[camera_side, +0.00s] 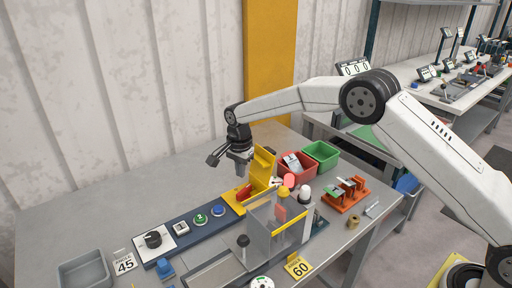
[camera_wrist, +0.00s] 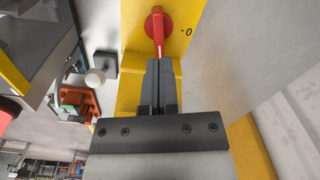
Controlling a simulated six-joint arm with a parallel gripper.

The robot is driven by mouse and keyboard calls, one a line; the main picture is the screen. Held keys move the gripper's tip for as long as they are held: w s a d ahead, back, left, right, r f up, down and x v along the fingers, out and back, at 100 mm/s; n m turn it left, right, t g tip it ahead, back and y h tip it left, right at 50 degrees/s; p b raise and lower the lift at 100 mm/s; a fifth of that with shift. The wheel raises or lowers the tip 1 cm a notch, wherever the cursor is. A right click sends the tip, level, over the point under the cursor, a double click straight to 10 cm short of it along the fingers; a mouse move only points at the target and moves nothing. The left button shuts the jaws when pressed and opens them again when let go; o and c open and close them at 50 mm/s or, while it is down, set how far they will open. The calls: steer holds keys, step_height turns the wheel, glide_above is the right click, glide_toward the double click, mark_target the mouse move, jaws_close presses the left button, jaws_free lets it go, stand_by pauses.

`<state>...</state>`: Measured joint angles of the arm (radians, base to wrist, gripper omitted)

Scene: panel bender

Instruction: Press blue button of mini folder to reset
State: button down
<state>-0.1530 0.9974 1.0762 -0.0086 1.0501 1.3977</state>
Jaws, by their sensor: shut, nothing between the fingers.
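The blue button (camera_side: 218,210) sits at the right end of a dark control strip (camera_side: 181,236) on the bench. The mini folder is a small machine with a yellow body (camera_side: 263,163), a red lever (camera_side: 243,193) and a clear guard. My gripper (camera_side: 241,172) is shut and empty, pointing down above the red lever, beside the yellow body. It is up and to the right of the blue button, apart from it. In the wrist view my shut fingers (camera_wrist: 158,62) line up with the red lever (camera_wrist: 157,27); contact cannot be told. The blue button is not visible there.
The strip also bears a green button (camera_side: 200,218), a white switch (camera_side: 181,229) and a black knob (camera_side: 153,239). Red (camera_side: 298,168) and green (camera_side: 320,154) bins stand behind the machine. A grey tray (camera_side: 83,271) is at front left. Bare bench lies behind the strip.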

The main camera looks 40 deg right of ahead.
mark_target(217, 207)
steer(key=shift+s+a+r+n, duration=0.15)
steer(key=shift+a+r+n, duration=0.3)
steer(key=shift+a+n, duration=0.35)
steer(key=s+a+r+n+t, duration=0.3)
steer(key=a+r+n, duration=0.2)
steer(key=n, duration=0.7)
steer(key=shift+a+n, duration=0.3)
steer(key=shift+a, duration=0.6)
steer(key=shift+w+f, duration=0.1)
steer(key=shift+f, duration=0.05)
steer(key=x, duration=1.2)
steer(key=shift+s+f, duration=0.25)
steer(key=shift+f, duration=0.65)
